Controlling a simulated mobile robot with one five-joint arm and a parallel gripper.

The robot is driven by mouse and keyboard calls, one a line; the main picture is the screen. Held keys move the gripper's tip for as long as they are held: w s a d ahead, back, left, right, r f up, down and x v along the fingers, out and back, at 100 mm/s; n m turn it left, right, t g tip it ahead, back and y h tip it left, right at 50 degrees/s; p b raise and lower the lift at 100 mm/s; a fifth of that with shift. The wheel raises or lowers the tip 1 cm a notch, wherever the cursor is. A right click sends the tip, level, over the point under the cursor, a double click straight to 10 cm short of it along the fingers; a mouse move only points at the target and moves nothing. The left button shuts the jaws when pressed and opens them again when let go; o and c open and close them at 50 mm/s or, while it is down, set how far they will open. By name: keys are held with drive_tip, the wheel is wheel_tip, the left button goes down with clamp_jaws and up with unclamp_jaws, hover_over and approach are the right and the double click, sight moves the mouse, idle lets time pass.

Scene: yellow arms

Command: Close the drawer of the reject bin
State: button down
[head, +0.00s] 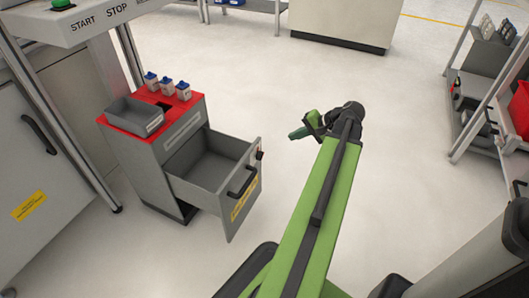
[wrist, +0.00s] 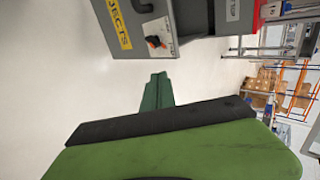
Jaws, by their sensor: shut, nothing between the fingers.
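The reject bin (head: 150,165) is a grey cabinet with a red top, left of centre in the head view. Its grey drawer (head: 196,187) is pulled out toward the lower right and looks empty inside. The drawer front has a black handle (head: 242,181) and a yellow label (head: 243,201). In the wrist view the drawer front (wrist: 185,25) shows at the top, with its yellow label (wrist: 121,27) and a small black knob (wrist: 154,41). My gripper (head: 293,135) is shut and empty, right of the drawer and apart from it; its green fingers (wrist: 157,78) point toward the drawer front.
A grey tray (head: 132,113) and several small blue-capped bottles (head: 168,86) stand on the red top. A panel with START and STOP (head: 95,18) is at upper left, a grey cabinet (head: 30,150) at left. A rack (head: 490,100) stands at right. The floor around my gripper is clear.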

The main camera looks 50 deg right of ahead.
drive_tip(key=b, duration=0.7)
approach(260, 142)
wheel_tip(260, 142, down, 4)
drive_tip(key=shift+w+a+r, duration=0.1)
drive_tip(key=shift+w+a, duration=0.2)
drive_tip(key=shift+w, duration=0.65)
drive_tip(key=shift+w+a+r, duration=0.1)
drive_tip(key=shift+w+a, duration=0.15)
drive_tip(key=shift+w, duration=0.7)
